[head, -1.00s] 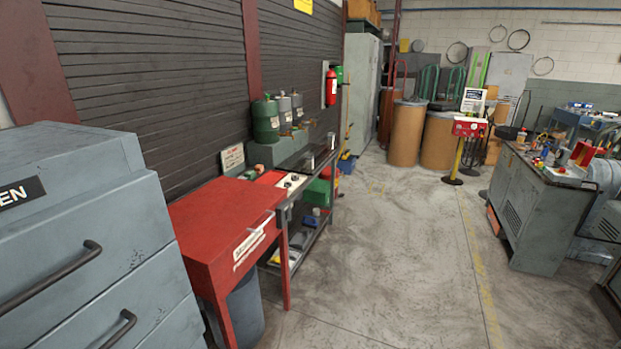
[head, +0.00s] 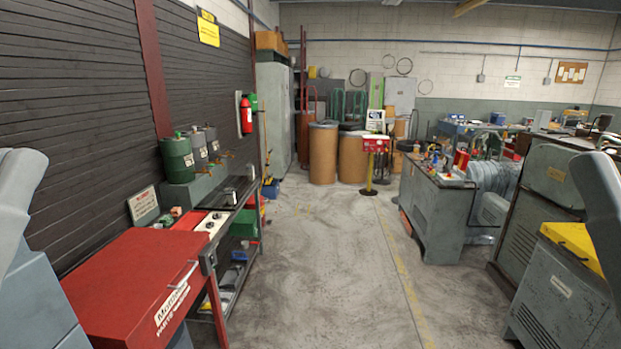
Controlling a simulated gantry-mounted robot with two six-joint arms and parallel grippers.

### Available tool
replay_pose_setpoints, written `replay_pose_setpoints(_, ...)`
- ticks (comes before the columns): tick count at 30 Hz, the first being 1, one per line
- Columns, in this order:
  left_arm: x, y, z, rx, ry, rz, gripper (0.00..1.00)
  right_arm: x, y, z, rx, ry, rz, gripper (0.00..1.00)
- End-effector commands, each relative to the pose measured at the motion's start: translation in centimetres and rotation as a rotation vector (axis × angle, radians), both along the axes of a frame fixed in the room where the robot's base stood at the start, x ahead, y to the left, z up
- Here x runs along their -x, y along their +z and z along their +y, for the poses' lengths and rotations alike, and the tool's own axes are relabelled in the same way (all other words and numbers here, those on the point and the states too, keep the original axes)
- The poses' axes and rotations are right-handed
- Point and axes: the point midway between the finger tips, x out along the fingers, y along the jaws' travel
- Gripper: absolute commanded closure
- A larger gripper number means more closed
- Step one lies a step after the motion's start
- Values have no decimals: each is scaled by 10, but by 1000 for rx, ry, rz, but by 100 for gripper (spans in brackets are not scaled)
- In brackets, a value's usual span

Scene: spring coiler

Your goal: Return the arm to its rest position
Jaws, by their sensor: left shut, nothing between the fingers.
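Two smooth grey parts of my own arms show in the head view, one at the left edge and one at the right edge. The left arm part rises in front of the grey cabinet (head: 40,300). The right arm part slants down in front of the grey machine with a yellow top. No fingers show on either side, so both grippers are out of the picture. No object is seen held.
A red parts-washer table (head: 120,275) stands close at left, with a shelf bench (head: 235,205) behind it. A grey workbench (head: 440,210) and machines (head: 560,290) stand at right. The concrete aisle (head: 335,260) between is clear, up to brown drums (head: 323,152).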

Motion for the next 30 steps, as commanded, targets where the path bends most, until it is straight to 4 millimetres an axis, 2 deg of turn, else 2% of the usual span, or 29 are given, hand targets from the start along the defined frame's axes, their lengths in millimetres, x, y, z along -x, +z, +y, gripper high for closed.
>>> replay_pose_setpoints(1, 0, 42, 0, 0, 1, 1, 100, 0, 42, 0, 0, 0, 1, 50)
replay_pose_setpoints(5, -1, 103, 1, -1, 4, 1, 100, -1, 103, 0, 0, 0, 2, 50)
replay_pose_setpoints(12, -1, 225, 1, -1, 6, 2, 100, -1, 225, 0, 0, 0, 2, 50)
replay_pose_setpoints(15, -1, 268, 1, -1, 6, 2, 100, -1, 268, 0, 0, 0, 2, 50)
replay_pose_setpoints(18, -1, 296, 1, -1, 6, 2, 100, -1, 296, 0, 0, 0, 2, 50)
replay_pose_setpoints(21, -1, 308, 1, -1, 6, 2, 100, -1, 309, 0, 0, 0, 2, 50)
replay_pose_setpoints(30, -1, 306, 1, -2, 6, 1, 100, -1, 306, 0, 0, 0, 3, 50)
